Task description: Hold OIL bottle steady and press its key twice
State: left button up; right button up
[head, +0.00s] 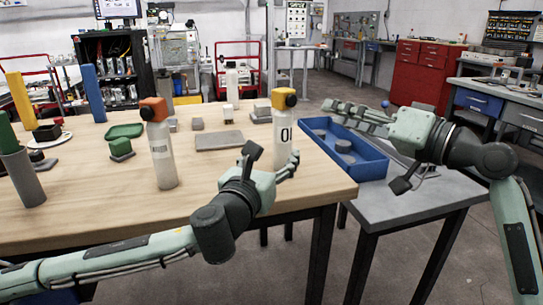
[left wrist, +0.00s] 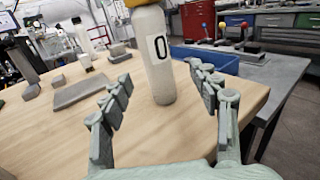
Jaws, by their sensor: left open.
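The OIL bottle (head: 283,130) is white with a yellow-orange cap and stands upright near the right end of the wooden table. In the left wrist view the bottle (left wrist: 157,62) stands just beyond my open fingers, roughly between their lines, and its cap is mostly cut off at the top. My left gripper (head: 272,162) is open and empty in front of the bottle. In the left wrist view its two fingers (left wrist: 170,88) are spread wide. My right gripper (head: 365,148) is over the blue tray, to the right of the bottle; its jaw state is unclear.
Another white bottle (head: 160,150) with an orange cap stands to the left on the wooden table (head: 100,200). A blue tray (head: 365,168) lies on the lower grey table (head: 420,215). A grey plate (head: 219,140) lies behind. Coloured cylinders and small blocks stand at the left.

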aim_at(279, 146)
pick_arm(q)
jog(key=shift+w+a+f, duration=0.1)
jog(key=shift+w+a, duration=0.05)
jog(key=shift+w, duration=0.2)
jog(key=x, duration=0.7)
jog(key=shift+w, duration=0.2)
jog(key=shift+c, duration=0.4)
grip_shut()
pick_arm(e)
grip_shut()
dwell(0.7)
